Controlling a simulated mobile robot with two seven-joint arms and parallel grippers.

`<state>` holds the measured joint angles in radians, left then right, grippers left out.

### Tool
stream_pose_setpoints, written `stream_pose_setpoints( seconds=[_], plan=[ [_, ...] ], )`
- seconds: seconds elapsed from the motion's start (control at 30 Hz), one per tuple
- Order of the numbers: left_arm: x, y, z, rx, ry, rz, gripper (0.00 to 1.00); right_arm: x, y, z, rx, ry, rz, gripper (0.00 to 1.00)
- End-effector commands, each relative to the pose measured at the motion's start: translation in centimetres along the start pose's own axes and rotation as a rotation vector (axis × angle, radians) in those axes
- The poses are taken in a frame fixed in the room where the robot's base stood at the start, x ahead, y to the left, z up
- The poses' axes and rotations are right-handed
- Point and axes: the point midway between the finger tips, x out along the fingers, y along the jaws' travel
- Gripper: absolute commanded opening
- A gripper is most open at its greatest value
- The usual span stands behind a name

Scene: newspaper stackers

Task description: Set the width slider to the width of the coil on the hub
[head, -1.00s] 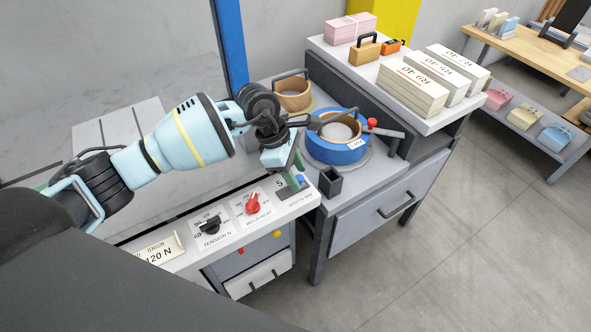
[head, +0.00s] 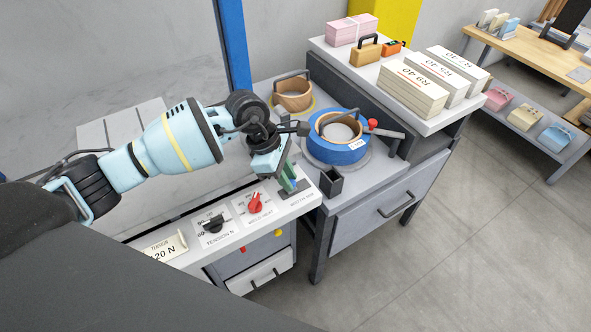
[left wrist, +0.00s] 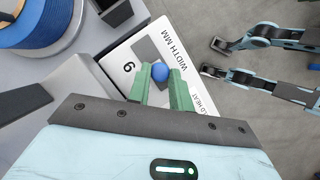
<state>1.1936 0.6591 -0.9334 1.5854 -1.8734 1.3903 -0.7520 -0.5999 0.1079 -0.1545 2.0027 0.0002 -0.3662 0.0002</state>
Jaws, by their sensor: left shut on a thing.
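The width slider has a blue knob (left wrist: 160,72) on a pale plate marked WIDTH MM (left wrist: 140,48). My right gripper is not seen.
A black tension knob (head: 212,222) and a red weld heat knob (head: 255,203) are left of the slider on the same panel. A dark square cup (head: 331,181) stands just right of it. A red-tipped lever (head: 373,124) is beside the coil.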

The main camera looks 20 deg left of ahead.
Motion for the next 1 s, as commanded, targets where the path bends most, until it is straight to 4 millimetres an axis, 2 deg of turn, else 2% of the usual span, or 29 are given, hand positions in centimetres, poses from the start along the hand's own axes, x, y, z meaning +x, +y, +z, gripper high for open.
stream_pose_setpoints(
  seconds=[0.1, 0.4, 0.43, 0.57, 0.87, 1.0],
  plan=[
    [-0.6, -0.8, -0.7, 0.000, 0.001, 0.002, 0.00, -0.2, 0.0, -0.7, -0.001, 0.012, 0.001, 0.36],
    [-0.5, -1.0, -0.9, -0.001, 0.004, -0.003, 0.00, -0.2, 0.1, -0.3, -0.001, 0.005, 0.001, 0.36],
    [-0.5, -1.0, -0.9, -0.001, 0.004, -0.003, 0.25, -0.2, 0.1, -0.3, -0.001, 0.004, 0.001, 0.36],
    [-0.4, -1.0, -0.9, -0.001, 0.003, -0.002, 0.42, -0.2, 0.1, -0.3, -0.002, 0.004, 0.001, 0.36],
    [-0.5, -0.9, -0.8, 0.000, 0.002, 0.000, 0.43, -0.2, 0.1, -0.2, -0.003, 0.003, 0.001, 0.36],
    [-1.6, -0.9, -0.8, 0.000, 0.002, 0.002, 0.43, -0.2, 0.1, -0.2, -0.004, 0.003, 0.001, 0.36]
  ],
)
